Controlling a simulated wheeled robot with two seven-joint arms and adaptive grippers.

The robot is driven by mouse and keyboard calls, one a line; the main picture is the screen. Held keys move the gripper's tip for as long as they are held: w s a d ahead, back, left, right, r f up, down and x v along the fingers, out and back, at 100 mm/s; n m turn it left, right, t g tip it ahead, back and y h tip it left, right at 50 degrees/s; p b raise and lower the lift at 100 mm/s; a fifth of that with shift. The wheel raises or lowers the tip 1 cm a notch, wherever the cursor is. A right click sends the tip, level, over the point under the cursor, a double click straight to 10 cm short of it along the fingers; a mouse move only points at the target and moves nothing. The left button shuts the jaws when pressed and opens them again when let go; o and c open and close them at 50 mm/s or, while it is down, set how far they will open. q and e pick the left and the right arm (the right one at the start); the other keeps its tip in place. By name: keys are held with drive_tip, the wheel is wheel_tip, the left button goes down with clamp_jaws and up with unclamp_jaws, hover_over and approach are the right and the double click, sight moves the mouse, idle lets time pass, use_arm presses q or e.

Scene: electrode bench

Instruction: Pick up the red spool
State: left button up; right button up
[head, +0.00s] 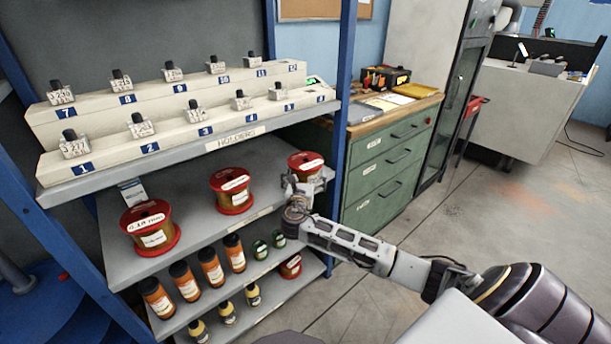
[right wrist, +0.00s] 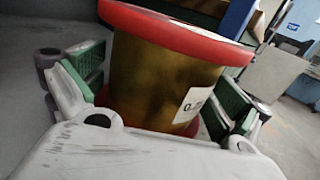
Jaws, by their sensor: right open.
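A red spool (head: 306,160) with a white label stands at the right end of the middle shelf. My right gripper (head: 303,186) is at its front. In the right wrist view, the spool (right wrist: 165,70) stands between the two green-padded fingers of my right gripper (right wrist: 160,100). The fingers are open, one on each side of it; I cannot tell whether either touches it. Two more red spools stand on this shelf, one at the left (head: 150,228) and one in the middle (head: 232,190). A smaller red one (head: 290,267) is on the lower shelf. My left gripper is not in view.
The middle shelf (head: 185,195) lies below the top shelf with numbered holders (head: 180,95). A blue rack post (head: 342,120) stands just right of the spool. Several orange-black bottles (head: 210,265) stand on the lower shelf. A green drawer cabinet (head: 385,175) is at the right.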

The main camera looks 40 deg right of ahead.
drive_tip(key=shift+w+d, duration=0.45)
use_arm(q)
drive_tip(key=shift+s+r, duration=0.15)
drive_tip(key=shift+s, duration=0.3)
use_arm(e)
drive_tip(key=c, duration=1.7)
drive_tip(key=shift+w+d+r, duration=0.1)
drive_tip(key=shift+r, duration=0.45)
drive_tip(key=shift+c, duration=0.9)
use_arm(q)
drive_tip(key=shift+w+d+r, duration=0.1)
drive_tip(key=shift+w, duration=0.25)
use_arm(e)
drive_tip(key=shift+w+f, duration=0.1)
drive_tip(key=shift+f, duration=0.05)
